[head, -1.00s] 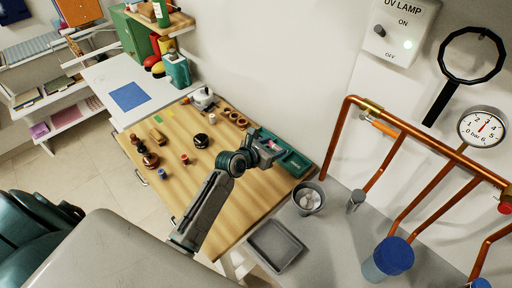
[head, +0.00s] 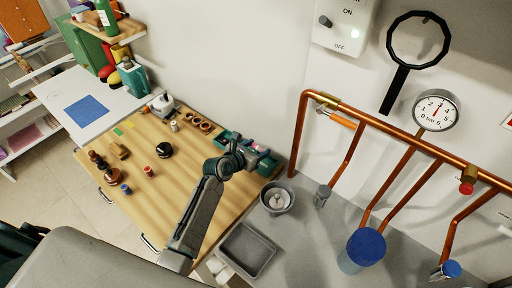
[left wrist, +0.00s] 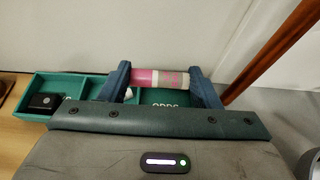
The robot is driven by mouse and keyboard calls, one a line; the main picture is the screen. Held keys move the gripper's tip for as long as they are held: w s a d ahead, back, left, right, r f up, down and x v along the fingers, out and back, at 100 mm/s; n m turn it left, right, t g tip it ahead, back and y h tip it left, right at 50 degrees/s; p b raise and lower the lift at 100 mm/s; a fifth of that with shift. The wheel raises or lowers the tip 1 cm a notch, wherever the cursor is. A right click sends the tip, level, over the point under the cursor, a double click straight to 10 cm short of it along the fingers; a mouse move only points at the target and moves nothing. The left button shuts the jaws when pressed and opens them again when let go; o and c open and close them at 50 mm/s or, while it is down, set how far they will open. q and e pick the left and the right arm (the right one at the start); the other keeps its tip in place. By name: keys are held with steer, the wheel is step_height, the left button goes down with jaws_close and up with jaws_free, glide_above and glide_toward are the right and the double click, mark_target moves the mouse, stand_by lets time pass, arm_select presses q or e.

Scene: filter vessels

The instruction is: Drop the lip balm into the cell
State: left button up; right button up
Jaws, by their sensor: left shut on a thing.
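My left gripper (left wrist: 164,88) is shut on the lip balm (left wrist: 150,79), a pink tube with a white end, held crosswise between the two blue fingers. A teal tray (left wrist: 75,80) with compartments lies below and behind it. The lip balm is over the tray's right part, where printed letters show partly behind my gripper. In the head view my left gripper (head: 255,153) is over the right part of the tray (head: 268,168), against the wall. How high the lip balm is above the tray I cannot tell. My right gripper is not in view.
A black box (left wrist: 44,102) sits in the tray's left compartment. A grey pot (head: 277,199) and a grey tray (head: 246,250) stand to the right, near copper pipes (head: 298,130). Several small items lie on the wooden table (head: 185,185), left of my arm.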

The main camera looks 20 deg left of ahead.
arm_select(q)
steer(key=shift+f, duration=0.3)
steer(key=shift+r, duration=0.1)
steer(key=o, duration=1)
steer(key=b+v, duration=0.2)
steer(key=v, duration=0.8)
steer(key=shift+s+a, duration=0.15)
steer(key=shift+s, duration=0.2)
steer(key=shift+r, duration=0.1)
